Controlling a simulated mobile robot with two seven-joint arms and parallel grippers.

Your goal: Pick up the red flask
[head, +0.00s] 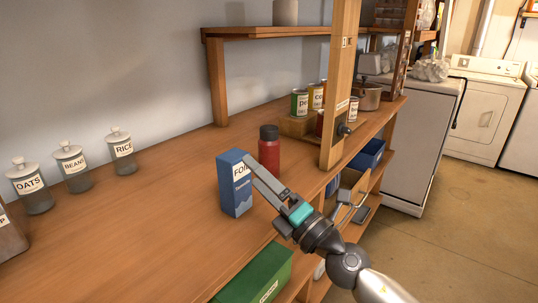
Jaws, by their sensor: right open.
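The red flask (269,152) stands upright on the wooden worktop, with a dark cap on top. My right gripper (254,174) reaches in from the lower right, in front of the flask and over the front of the blue foil box (233,184). Its fingers are open and I see nothing held between them. The fingers overlap the box in the picture; I cannot tell whether they touch it. The lower part of the flask is close behind the box and fingers. My left gripper is not in view.
Glass jars marked oats (33,190), beans (74,170) and rice (123,154) stand along the wall. Several cans (300,103) sit behind the flask, near a wooden post (340,90). A green box (258,276) is below the worktop edge. The worktop left of the foil box is clear.

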